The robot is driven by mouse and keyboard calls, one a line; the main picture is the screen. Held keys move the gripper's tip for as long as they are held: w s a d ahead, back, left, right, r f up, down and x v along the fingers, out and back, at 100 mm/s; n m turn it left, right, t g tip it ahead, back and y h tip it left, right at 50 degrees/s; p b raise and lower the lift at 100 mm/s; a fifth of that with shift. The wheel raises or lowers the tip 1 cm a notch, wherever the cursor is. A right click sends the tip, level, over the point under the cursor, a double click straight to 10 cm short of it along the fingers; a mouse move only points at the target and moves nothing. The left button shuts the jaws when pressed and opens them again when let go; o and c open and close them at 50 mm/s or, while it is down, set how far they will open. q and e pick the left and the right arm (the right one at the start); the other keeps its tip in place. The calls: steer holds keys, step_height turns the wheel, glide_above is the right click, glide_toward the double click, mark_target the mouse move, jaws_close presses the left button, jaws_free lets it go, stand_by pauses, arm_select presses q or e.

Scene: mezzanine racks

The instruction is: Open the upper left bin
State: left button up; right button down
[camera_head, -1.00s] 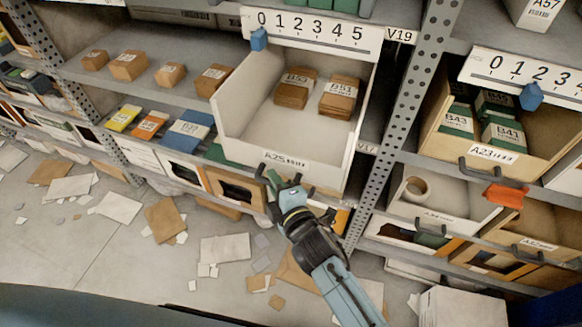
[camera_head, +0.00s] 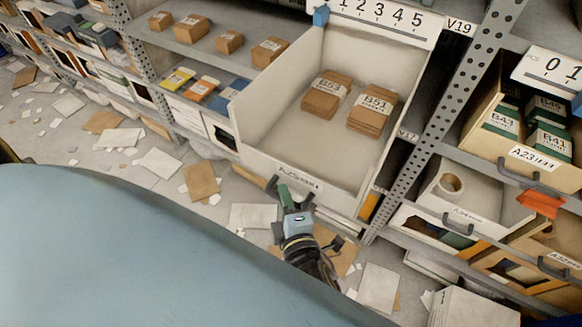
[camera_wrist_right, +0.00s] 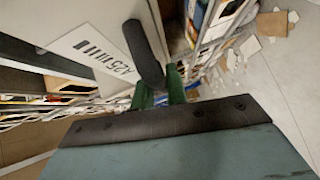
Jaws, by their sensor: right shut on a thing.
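The upper left bin (camera_head: 263,109), a white open-topped drawer labelled A25, stands pulled out of the rack below the number strip. Two stacks of brown boxes (camera_head: 326,96) marked B53 and B51 lie in it. My right gripper (camera_head: 290,192) is at the bin's front face, its green fingers shut on the dark handle. In the right wrist view the handle (camera_wrist_right: 143,50) runs up from between the fingers, beside the A25 label (camera_wrist_right: 90,52). My left gripper is not in view.
A perforated upright (camera_head: 440,135) stands right of the bin. Beyond it are bin A23 (camera_head: 482,156) and lower bins with dark handles. Small brown boxes (camera_head: 191,28) sit on the left shelf. Papers and cardboard (camera_head: 202,180) litter the floor in front.

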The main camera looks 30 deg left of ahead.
steer(key=c, duration=1.4)
jaws_free()
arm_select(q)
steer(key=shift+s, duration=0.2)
arm_select(e)
steer(key=shift+s+d, duration=0.2)
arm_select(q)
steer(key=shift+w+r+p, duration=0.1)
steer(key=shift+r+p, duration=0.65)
arm_select(e)
steer(key=v, duration=1.3)
